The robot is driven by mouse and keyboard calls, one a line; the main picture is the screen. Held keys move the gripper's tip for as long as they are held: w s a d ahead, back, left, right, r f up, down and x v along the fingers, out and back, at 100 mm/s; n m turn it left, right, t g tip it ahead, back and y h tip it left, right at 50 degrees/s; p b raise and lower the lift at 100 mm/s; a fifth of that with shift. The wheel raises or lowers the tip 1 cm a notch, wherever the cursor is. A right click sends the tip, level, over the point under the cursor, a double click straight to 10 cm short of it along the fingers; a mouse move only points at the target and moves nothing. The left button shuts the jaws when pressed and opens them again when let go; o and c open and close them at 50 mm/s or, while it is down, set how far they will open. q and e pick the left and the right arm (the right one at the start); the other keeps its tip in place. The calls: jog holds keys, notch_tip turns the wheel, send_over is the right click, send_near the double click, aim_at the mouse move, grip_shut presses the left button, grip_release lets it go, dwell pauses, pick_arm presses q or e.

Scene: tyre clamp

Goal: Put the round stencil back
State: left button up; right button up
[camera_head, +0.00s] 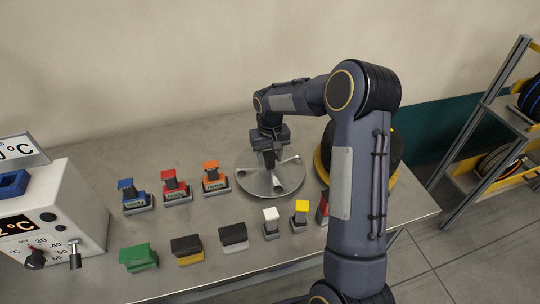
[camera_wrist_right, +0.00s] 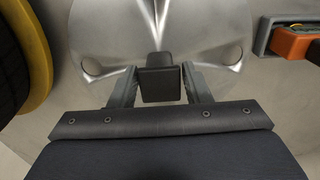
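The round stencil (camera_head: 289,181) is a shiny metal disc with raised ribs and a black handle at its centre. It is at the middle of the steel table, behind the white and yellow stamps. My right gripper (camera_head: 269,158) points down at its centre. In the right wrist view the disc (camera_wrist_right: 215,45) fills the upper part, and my right gripper's two fingers (camera_wrist_right: 160,84) stand close on both sides of the black handle. They look closed on it. Whether the disc touches the table is unclear. My left gripper is not in view.
Several coloured stamps stand on the table, including an orange one (camera_head: 212,178) left of the disc. A yellow-rimmed tyre (camera_head: 393,158) is to its right, partly behind my arm. A white temperature box (camera_head: 70,205) stands at the left. A tyre rack (camera_head: 490,130) is at the far right.

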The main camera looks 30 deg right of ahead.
jog(key=shift+o, duration=1.2)
notch_tip(320, 180, up, 12)
jog(key=s+a+r+t+y, duration=0.1)
jog(key=s+a+r, duration=0.1)
jog(key=s+r, duration=0.35)
jog(key=s+a+f+t+y, duration=0.1)
jog(key=s+a, duration=0.2)
jog(key=s, duration=0.5)
jog(key=s+a+f+t+y, duration=0.1)
jog(key=s+a+t, duration=0.1)
jog(key=s, duration=0.5)
jog(key=s+a+f+n+t, duration=0.1)
jog(key=s+a, duration=0.3)
jog(key=s, duration=0.4)
jog(key=shift+s+a+t+y, duration=0.3)
jog(key=shift+y, duration=0.1)
